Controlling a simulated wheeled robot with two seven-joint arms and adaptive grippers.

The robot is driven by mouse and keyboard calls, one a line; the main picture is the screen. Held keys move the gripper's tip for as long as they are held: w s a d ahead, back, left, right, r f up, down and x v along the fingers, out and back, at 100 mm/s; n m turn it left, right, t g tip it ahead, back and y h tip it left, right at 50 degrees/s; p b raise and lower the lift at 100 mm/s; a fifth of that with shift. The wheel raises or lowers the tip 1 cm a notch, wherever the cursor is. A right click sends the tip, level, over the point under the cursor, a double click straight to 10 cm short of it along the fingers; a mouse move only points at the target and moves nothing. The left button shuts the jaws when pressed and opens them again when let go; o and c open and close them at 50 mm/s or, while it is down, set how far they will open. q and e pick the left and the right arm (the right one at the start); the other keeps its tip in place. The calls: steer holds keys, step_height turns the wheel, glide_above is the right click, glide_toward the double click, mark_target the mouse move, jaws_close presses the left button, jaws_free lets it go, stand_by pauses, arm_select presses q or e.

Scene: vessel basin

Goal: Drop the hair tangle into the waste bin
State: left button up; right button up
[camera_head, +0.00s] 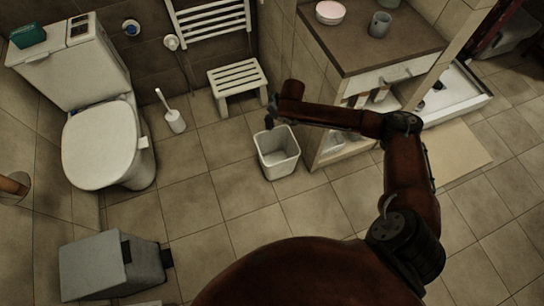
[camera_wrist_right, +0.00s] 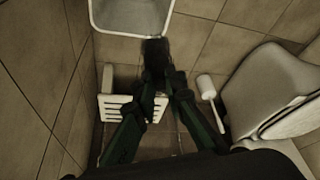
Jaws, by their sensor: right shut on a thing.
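The waste bin (camera_head: 264,158) is a pale, square, open-topped bin standing on the tiled floor in the middle of the head view. My right gripper (camera_head: 270,118) is above and near the bin's back rim, small and dark there. In the right wrist view, my right gripper (camera_wrist_right: 166,78) is shut on a dark, fuzzy hair tangle (camera_wrist_right: 155,50) at its fingertips. The tangle shows close to the rim of the bin (camera_wrist_right: 130,30) at the top of that view. I cannot make out the tangle clearly in the head view. My left gripper is not in view.
A white slatted stool (camera_head: 237,76) stands behind the bin. A toilet (camera_head: 100,145) and a toilet brush (camera_head: 175,121) are to the left. A vanity counter (camera_head: 365,45) with a bowl and a cup is to the right. A grey box (camera_head: 95,265) stands at front left.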

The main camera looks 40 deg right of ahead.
arm_select(q)
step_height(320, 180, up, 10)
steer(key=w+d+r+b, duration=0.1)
steer(key=b, duration=0.4)
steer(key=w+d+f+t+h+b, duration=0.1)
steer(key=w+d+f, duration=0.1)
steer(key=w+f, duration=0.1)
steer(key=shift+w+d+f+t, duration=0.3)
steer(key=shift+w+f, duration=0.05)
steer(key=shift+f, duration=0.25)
arm_select(e)
steer(key=d+f, duration=0.2)
steer(key=f, duration=0.6)
steer(key=s+d+f, duration=0.1)
steer(key=d+f, duration=0.2)
steer(key=f, duration=0.5)
steer(key=shift+s+d+f+n, duration=0.2)
steer(key=shift+s+d+n, duration=0.1)
steer(key=shift+n, duration=0.1)
steer(key=o, duration=0.8)
steer(key=shift+o, duration=0.2)
steer(key=v, duration=1.2)
